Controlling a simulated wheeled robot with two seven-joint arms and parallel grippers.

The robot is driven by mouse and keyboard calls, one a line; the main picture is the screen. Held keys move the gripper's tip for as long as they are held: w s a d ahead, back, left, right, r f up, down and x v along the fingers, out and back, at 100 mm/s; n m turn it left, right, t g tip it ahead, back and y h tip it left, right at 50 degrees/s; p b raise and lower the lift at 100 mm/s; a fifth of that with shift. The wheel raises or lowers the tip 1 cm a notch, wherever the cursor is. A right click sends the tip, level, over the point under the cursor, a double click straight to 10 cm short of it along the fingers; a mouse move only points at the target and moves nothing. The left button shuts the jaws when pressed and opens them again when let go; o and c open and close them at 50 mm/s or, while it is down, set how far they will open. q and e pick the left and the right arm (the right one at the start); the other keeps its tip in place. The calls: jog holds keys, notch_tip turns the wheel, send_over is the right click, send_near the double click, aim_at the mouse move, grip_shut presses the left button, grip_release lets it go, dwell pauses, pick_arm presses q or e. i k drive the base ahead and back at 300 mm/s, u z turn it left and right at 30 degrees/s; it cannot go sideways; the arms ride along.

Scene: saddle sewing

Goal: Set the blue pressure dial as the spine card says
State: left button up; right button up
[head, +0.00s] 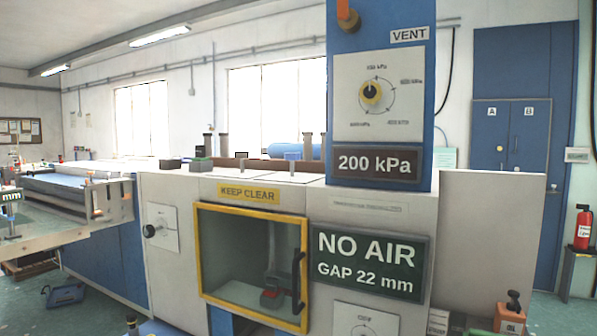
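A pressure dial (371,93) with a black knob and yellow ring sits on a white plate on the blue column (380,17). Its scale has several kPa marks, mostly too small to read; its pointer looks roughly upward, at or near the top mark. A dark plaque (376,164) below it reads "200 kPa". A green card (368,263) lower down reads "NO AIR GAP 22 mm". No card is visibly marked as the spine card, and I see no clearly blue knob. Neither of my grippers is in view.
A yellow-framed window (198,262) with a black handle (298,281) is under a "KEEP CLEAR" label (248,193). A black knob (150,231) is on the left panel. Another white dial plate (362,317) is cut off below.

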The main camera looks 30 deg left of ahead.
aim_at(292, 157)
jog(key=z, duration=2.6)
jog(key=k, duration=2.1)
jog(key=u, duration=2.35)
jog(key=i, duration=0.5)
jog(key=u, duration=0.05)
